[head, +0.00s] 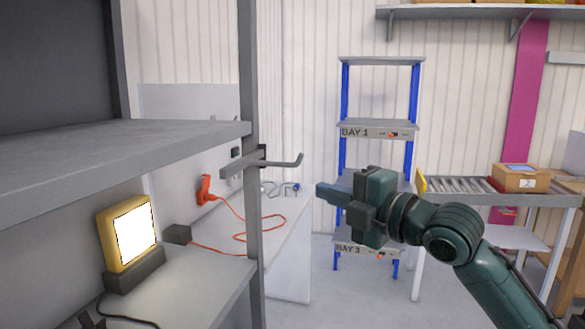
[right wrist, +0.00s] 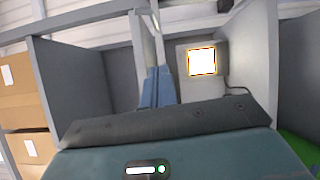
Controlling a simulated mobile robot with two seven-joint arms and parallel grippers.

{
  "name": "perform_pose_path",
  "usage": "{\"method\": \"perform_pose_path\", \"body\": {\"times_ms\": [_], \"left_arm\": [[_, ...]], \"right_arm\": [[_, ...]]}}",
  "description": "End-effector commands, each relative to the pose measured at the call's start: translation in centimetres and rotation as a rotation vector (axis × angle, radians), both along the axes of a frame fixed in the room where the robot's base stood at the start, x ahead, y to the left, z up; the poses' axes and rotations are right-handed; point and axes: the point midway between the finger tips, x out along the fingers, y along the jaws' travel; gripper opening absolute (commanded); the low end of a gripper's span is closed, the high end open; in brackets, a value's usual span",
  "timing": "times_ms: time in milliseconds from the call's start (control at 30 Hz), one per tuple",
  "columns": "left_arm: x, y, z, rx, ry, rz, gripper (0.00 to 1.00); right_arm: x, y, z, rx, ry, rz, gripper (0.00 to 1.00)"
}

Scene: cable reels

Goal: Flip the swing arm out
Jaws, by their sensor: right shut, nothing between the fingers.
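The swing arm (head: 282,161) is a thin grey bar with an upturned tip, mounted on the grey upright post (head: 251,90) of the shelf unit in the head view. It sticks out to the right of the post at about the height of the shelf edge. My right gripper (head: 322,190) is shut and empty, to the right of the swing arm's tip and a little lower in the picture, apart from it. Its blue fingers (right wrist: 158,88) also show in the right wrist view. I cannot make out the swing arm there. My left gripper is not in view.
A lit yellow work lamp (head: 128,233) stands on the lower shelf. An orange cord (head: 240,224) lies on a white bench behind the post.

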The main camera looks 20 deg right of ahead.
Motion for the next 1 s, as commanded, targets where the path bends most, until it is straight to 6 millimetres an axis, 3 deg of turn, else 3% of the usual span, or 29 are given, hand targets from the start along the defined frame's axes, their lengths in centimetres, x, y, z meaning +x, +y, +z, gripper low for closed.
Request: {"method": "perform_pose_path", "body": {"times_ms": [367,533,1000], "left_arm": [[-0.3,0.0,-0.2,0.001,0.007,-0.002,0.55],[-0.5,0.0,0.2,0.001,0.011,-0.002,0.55],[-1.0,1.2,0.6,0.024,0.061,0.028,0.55]], "right_arm": [[0.0,0.0,0.1,-0.004,-0.003,0.000,0.00],[1.0,0.5,0.4,0.000,-0.003,0.000,0.00],[9.3,4.8,0.6,0.000,0.000,0.002,0.00]]}}
